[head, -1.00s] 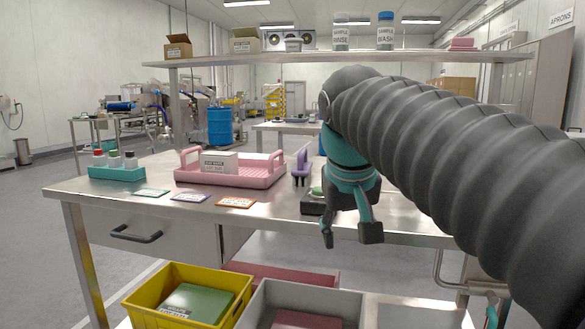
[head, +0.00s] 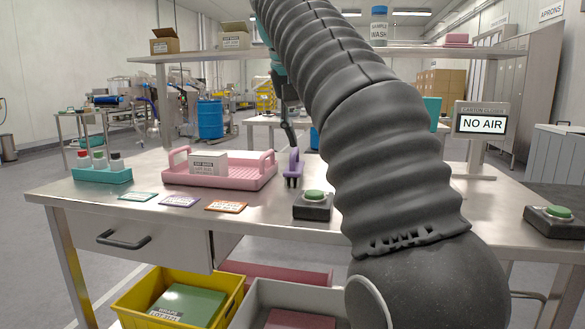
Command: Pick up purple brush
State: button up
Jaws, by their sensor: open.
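The purple brush (head: 293,166) stands on the steel table, just right of the pink tray, with its bristle end down. My gripper (head: 291,134) is above and slightly behind the brush in the picture, with one dark finger hanging down near the brush's top. The rest of my gripper is mostly hidden behind my ribbed arm. It is open and holds nothing that I can see. I cannot tell how far apart the finger and the brush are in depth.
A pink tray (head: 220,181) holds a white box. A teal rack (head: 102,175) and several cards lie left. A green button box (head: 313,206) sits right of the brush; another (head: 553,221) is far right. A NO AIR sign (head: 482,124) stands behind. An overhead shelf (head: 200,57) spans above.

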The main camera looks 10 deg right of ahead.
aim_at(294, 169)
jog(key=i, duration=0.9)
